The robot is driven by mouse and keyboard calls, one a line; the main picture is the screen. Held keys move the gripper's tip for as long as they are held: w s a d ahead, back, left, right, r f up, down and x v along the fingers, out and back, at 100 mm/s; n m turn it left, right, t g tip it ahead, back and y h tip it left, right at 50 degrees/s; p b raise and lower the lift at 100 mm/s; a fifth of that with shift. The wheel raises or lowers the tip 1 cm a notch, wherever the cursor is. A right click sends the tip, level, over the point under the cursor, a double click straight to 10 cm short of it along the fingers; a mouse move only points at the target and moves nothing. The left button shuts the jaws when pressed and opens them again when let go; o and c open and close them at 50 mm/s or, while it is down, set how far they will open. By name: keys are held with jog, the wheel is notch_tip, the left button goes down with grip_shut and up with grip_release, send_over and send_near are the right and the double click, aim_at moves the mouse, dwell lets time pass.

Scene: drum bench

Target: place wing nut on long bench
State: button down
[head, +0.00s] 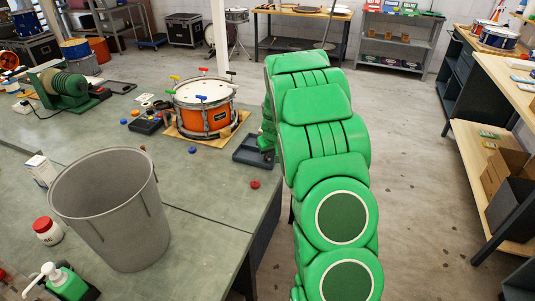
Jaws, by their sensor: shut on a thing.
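I cannot make out a wing nut for certain. A grey-green workbench (205,215) fills the left and middle of the head view; a long wood-topped bench (510,78) runs along the right. I cannot tell which one is the long bench. My green arm rises at the centre right and bends over beside the workbench's right edge. Its far end is behind its own links, near a dark shallow tray (245,155). My gripper's fingers, and anything between them, are hidden.
An orange snare drum (205,108) with coloured T-handles sits on a wooden board. A large grey bin (110,210) stands at the front left. A red round piece (255,184) and a blue one (192,149) lie on the workbench. The floor (420,200) right of my arm is clear.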

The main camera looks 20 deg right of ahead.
jog(key=shift+f, duration=0.2)
jog(key=c, duration=0.9)
grip_release()
jog(key=shift+c, duration=0.2)
